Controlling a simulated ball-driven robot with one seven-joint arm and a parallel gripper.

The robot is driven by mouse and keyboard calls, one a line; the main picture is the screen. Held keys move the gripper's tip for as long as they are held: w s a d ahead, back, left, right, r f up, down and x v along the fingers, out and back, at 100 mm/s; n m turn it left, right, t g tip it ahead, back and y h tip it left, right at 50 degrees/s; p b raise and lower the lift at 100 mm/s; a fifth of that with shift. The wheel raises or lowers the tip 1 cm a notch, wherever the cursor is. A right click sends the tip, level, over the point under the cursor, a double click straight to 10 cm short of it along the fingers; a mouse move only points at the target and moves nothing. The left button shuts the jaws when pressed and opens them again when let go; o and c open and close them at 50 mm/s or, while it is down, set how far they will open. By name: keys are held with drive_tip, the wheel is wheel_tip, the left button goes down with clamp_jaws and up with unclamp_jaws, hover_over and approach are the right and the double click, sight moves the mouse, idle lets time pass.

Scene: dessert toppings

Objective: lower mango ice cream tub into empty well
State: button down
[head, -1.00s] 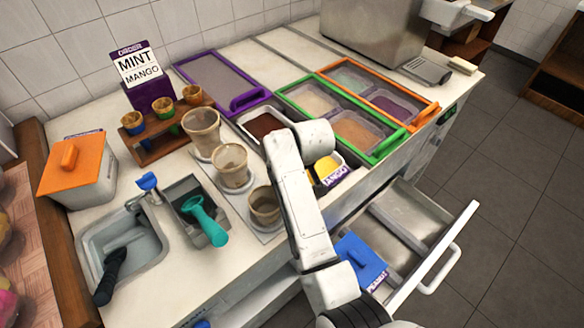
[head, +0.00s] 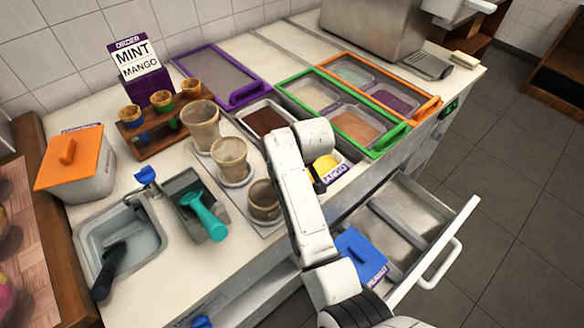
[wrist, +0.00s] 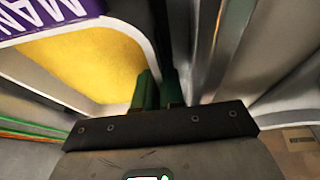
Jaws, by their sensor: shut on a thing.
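The mango ice cream tub shows yellow ice cream (head: 325,167) and a purple label (head: 335,175) in the head view, partly behind my white arm. In the wrist view its yellow filling (wrist: 85,62), pale wall and purple label (wrist: 45,18) fill the upper left. My gripper (wrist: 160,92) is shut on the tub's wall, its green fingertips close together there. The head view hides the gripper behind my arm. The empty well cannot be made out, and how deep the tub sits cannot be told. Bare metal walls (wrist: 285,45) show right of the fingers.
A brown-filled tub (head: 266,119) is left of the mango tub. The green-framed lid (head: 381,149) lies to its right. The open drawer (head: 440,215) below holds a blue-lidded tub (head: 361,256). Cups (head: 264,199) stand left of my arm.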

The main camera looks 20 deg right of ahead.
drive_tip(key=shift+r, duration=0.1)
drive_tip(key=c, duration=1.2)
unclamp_jaws()
drive_tip(key=shift+o, duration=0.3)
drive_tip(key=shift+s+f, duration=0.1)
drive_tip(key=shift+f, duration=0.15)
drive_tip(key=v, duration=1.1)
drive_tip(key=shift+r, duration=0.15)
